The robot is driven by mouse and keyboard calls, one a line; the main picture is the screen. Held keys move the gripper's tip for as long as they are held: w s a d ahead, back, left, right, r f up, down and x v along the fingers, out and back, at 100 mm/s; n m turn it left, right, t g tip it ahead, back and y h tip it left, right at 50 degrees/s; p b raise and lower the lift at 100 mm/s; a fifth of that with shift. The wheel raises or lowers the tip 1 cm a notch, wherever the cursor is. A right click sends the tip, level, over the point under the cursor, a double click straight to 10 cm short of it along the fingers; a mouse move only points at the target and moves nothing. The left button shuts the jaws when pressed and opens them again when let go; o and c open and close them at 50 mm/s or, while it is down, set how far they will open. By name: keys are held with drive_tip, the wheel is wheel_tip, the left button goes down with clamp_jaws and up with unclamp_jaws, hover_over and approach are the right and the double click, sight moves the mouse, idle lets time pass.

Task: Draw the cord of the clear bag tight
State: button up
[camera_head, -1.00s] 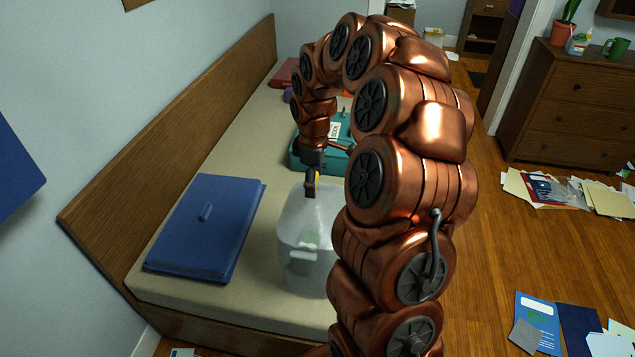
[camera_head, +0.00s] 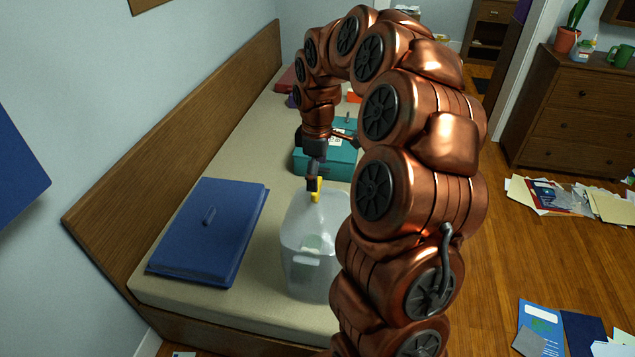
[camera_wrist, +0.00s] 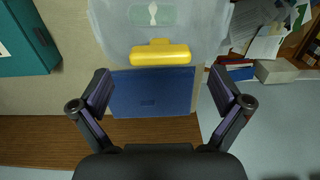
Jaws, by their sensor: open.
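The clear bag (camera_head: 304,262) stands on the bed, translucent, with a pale green mark inside; my arm hides its right side. Its top narrows toward a yellow pull (camera_head: 316,190). In the wrist view the bag (camera_wrist: 110,25) fills the top, and the yellow pull (camera_wrist: 160,54) lies crosswise in front of it. My gripper (camera_head: 313,182) is above the bag at the pull. In the wrist view my gripper (camera_wrist: 162,88) is open, with its fingers wide apart and the pull just beyond the gap between them. The cord itself cannot be made out.
A blue case (camera_head: 210,232) lies left of the bag on the bed (camera_head: 265,315). A teal case (camera_head: 330,162) lies behind the bag. A wooden board (camera_head: 180,125) runs along the wall side. Papers (camera_head: 560,325) litter the floor at right, near a dresser (camera_head: 570,100).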

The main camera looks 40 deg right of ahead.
wheel_tip(320, 180, up, 8)
idle(0.4)
idle(0.4)
drive_tip(key=s+a+m, duration=0.2)
drive_tip(key=s+a, duration=1)
drive_tip(key=a, duration=0.2)
drive_tip(key=s+a+f+m+g, duration=0.1)
drive_tip(key=s+a+f+m, duration=0.1)
drive_tip(key=s, duration=0.7)
drive_tip(key=s+a+f+m, duration=0.2)
drive_tip(key=s+a+m, duration=0.1)
drive_tip(key=s, duration=0.6)
drive_tip(key=shift+s+a+f+m+g, duration=0.2)
drive_tip(key=shift+f+m+g, duration=0.2)
drive_tip(key=shift+m, duration=0.4)
